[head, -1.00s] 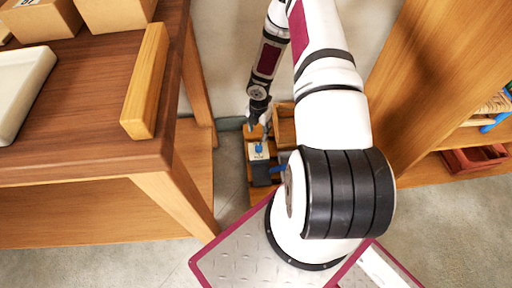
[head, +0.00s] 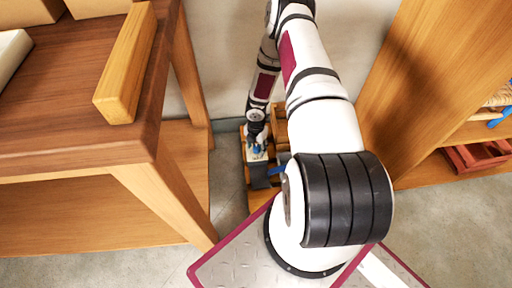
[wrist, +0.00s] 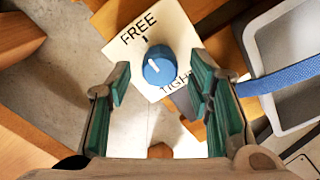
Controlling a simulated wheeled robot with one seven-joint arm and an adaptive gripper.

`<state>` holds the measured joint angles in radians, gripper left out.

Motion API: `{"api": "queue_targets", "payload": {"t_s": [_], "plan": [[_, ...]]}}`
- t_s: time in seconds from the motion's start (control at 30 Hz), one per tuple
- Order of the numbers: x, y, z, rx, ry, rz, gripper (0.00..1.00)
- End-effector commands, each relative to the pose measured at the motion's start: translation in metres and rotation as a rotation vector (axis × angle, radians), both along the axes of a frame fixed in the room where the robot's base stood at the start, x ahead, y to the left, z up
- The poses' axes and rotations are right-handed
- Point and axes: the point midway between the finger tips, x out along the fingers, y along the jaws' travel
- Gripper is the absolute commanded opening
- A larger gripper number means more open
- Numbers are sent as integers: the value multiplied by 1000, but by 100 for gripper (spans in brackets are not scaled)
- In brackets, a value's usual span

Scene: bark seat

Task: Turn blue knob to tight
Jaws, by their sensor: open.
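The blue knob (wrist: 158,66) sits on a white plate (wrist: 176,22) lettered FREE and TIGHT. The TIGHT lettering is partly hidden by my right finger. A short white mark on the knob points up toward the FREE side. My gripper (wrist: 160,88) is open, with one green-padded finger on each side of the picture and the knob between and just beyond them. I see no contact with the knob. In the head view the knob (head: 257,149) is small and partly covered by my gripper (head: 258,140).
A grey-white tray (wrist: 292,60) and a blue strap (wrist: 285,78) lie right of the plate. Wooden pieces surround it.

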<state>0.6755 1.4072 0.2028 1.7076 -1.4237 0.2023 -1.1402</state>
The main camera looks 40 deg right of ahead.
Motion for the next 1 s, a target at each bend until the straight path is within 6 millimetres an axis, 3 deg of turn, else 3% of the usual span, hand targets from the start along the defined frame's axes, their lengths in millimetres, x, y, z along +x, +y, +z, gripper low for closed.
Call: {"api": "queue_targets", "payload": {"t_s": [0.07, 0.3, 0.67, 1.0], "plan": [[0, 0, 0, 0, 0, 0, 47], [0, 0, 0, 0, 0, 0, 0], [0, 0, 0, 0, 0, -42, 0], [1, 0, 0, -1, 1, -269, 0]]}}
